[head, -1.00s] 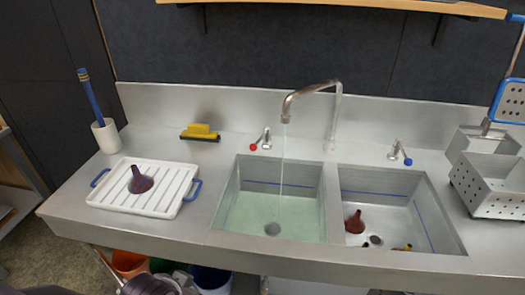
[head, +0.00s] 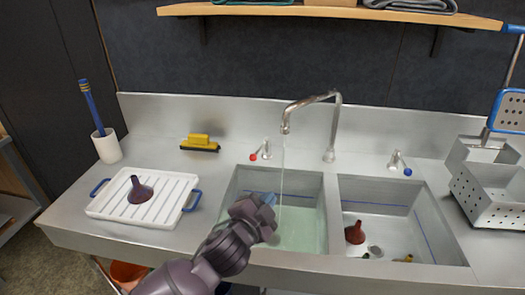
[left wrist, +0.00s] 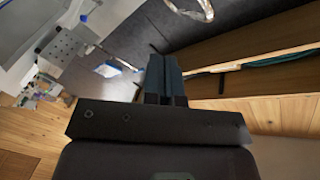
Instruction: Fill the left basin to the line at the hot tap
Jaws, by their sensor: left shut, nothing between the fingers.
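The left basin (head: 231,188) holds pale green water (head: 300,235). A blue line (head: 300,196) runs along its back wall, and the water surface appears below it. The spout (head: 310,99) is over this basin, and a thin stream of water (head: 282,165) falls from it. The hot tap (head: 265,150), with a red knob, stands behind the basin. My left gripper (head: 266,199) is over the left basin, in front of and below the hot tap and apart from it. It is shut and empty; its fingers also show in the left wrist view (left wrist: 167,70). My right gripper is out of view.
Perforated metal bins (head: 492,195) stand at the right.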

